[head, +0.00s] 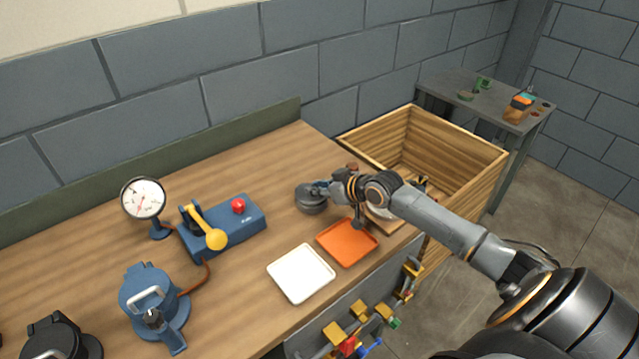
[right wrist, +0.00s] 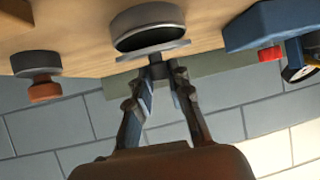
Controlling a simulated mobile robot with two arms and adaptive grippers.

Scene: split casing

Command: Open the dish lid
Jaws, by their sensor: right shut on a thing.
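My right gripper (head: 324,188) is at the dish. In the right wrist view its fingers (right wrist: 157,68) are shut on the middle of the lid, where the handle itself is mostly hidden. My left gripper is not in view.
A white tray (head: 300,274) and an orange tray (head: 346,243) lie in front. A blue box (head: 240,220) with lever and red button, a gauge (head: 143,198) and a blue casing (head: 150,295) stand left. A wooden crate (head: 470,150) is right, beyond my arm.

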